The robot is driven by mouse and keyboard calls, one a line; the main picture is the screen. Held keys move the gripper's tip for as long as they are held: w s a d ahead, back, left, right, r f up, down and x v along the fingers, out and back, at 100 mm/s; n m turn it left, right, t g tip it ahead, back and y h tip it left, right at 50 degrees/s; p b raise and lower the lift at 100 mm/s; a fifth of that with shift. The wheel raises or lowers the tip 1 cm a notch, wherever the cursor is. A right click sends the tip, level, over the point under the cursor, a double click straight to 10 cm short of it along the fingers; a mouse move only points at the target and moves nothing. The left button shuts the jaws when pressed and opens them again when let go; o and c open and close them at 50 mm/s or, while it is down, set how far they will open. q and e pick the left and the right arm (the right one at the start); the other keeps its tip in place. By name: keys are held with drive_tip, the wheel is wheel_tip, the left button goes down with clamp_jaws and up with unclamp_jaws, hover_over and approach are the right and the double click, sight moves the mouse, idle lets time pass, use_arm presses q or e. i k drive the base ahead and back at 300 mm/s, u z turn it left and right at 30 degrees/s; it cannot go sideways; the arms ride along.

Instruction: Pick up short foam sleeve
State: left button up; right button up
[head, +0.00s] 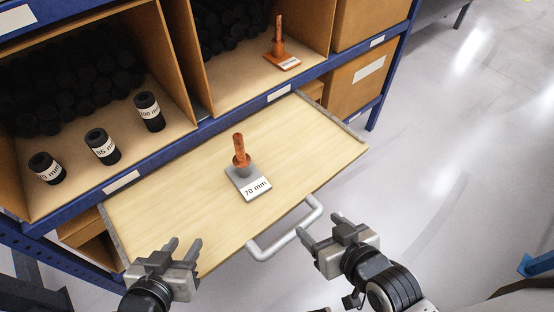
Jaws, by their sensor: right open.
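Three black foam sleeves with white labels stand in the left shelf bin. The leftmost sleeve (46,168) looks the shortest, and its label is only partly readable. The middle sleeve (102,146) reads 85 mm, and the right sleeve (149,112) looks tallest, with a label that seems to read 100 mm. My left gripper (183,244) is open and empty over the front left edge of the pull-out board, well to the right of and nearer than the sleeves. My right gripper (321,228) is open and empty, just right of the board's handle.
The wooden pull-out board (190,195) carries a grey stand (246,182) marked 70 mm with a copper pipe (240,150). Another copper pipe piece (280,46) stands in the right bin. A cardboard divider (186,55) separates the bins. Dark tubes (70,90) fill the left bin's back.

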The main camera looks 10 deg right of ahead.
sight(43, 164)
drive_tip(key=u, duration=1.4)
